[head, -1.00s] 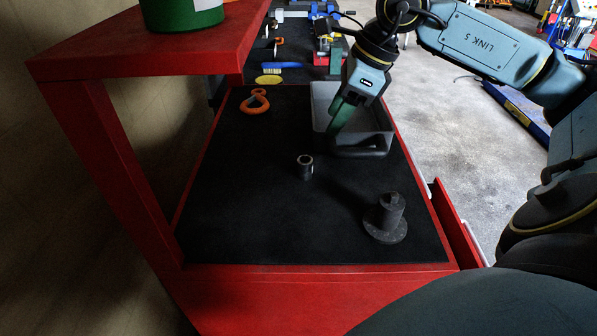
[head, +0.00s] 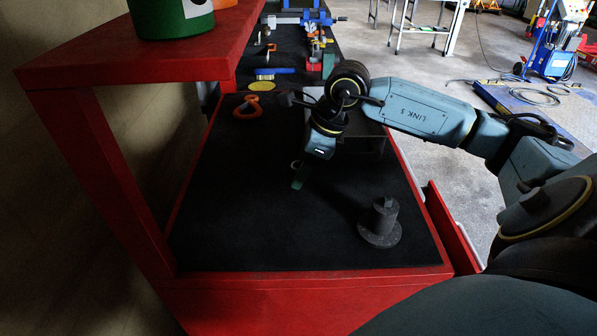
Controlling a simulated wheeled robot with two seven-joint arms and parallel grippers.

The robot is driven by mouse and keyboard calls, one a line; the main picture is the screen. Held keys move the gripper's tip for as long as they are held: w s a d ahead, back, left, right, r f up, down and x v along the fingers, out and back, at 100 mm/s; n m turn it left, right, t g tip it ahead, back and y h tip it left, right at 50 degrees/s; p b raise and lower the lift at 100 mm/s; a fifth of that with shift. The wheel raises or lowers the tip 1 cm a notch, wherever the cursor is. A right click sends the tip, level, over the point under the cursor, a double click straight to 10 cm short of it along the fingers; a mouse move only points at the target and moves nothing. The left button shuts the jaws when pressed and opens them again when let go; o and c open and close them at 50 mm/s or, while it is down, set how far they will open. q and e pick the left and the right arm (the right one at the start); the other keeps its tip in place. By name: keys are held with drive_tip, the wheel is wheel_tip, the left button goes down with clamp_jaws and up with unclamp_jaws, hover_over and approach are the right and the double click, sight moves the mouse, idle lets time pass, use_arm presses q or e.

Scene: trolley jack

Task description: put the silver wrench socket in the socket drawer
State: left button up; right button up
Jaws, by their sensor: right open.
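The silver wrench socket (head: 295,164) stands on the black mat of the red trolley top, mostly hidden behind my right gripper; only a bit of its rim shows. My right gripper (head: 299,178) is open, pointing down at the socket. My left gripper is out of view.
A dark flanged cylinder (head: 380,224) stands on the mat at the front right. A grey bin (head: 374,147) sits behind my right arm. An orange hook (head: 248,107) lies at the back left. A red shelf (head: 110,62) overhangs the left. The mat's front left is clear.

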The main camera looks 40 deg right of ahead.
clamp_jaws()
idle(0.3)
